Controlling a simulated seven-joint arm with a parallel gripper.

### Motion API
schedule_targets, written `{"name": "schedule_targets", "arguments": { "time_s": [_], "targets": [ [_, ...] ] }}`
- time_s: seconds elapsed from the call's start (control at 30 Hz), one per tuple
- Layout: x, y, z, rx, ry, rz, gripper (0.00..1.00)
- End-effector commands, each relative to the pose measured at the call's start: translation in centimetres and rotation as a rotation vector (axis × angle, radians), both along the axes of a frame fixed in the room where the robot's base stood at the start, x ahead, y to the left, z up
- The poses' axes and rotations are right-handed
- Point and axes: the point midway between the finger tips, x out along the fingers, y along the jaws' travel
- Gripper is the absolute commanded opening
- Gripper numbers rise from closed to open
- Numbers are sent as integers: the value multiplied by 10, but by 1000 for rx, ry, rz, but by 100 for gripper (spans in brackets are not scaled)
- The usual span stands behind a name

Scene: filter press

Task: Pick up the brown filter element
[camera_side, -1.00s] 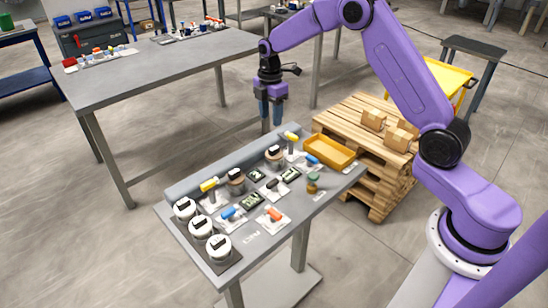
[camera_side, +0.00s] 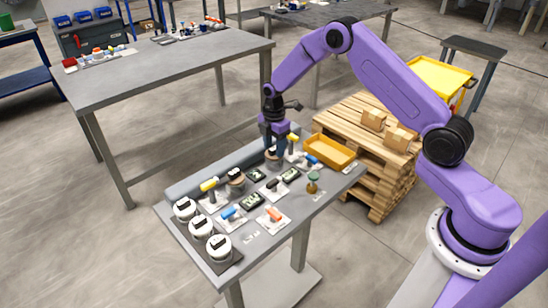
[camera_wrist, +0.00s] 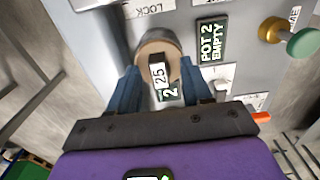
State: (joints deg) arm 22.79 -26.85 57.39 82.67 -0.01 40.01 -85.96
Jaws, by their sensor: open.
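A round brown filter element (camera_wrist: 158,40) with a black top block marked 25 stands in the wrist view. In the side view it (camera_side: 272,163) is at the back of the grey bench, mostly hidden by my gripper (camera_side: 275,145). In the wrist view my gripper (camera_wrist: 157,84) is open, with its blue fingers on either side of the element's near part. I cannot tell whether they touch it. A second brown, black-topped element (camera_side: 236,184) stands further left on the bench.
A yellow-handled lever (camera_side: 292,139) stands close to my gripper, with an orange tray (camera_side: 330,151) to the right. A green-knobbed brass valve (camera_side: 313,181) stands near the front right. A display (camera_wrist: 212,40) reads POT 2 EMPTY. White canisters (camera_side: 218,247) stand at left.

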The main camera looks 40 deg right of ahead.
Motion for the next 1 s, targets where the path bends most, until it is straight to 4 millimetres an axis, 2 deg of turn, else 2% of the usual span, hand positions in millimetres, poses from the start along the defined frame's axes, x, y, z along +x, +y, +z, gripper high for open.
{"name": "schedule_targets", "arguments": {
  "time_s": [0.23, 0.3, 0.37, 0.4, 0.77, 1.0],
  "targets": [
    [0, 0, -1, 0, -2, 0, 49],
    [0, 0, -1, 0, -2, 0, 26],
    [0, 0, -1, 0, -1, 0, 7],
    [0, 0, -1, 0, -1, 0, 0],
    [1, 0, 1, 0, -2, 0, 0],
    [2, 0, 20, 0, -5, 0, 0]
  ]
}}
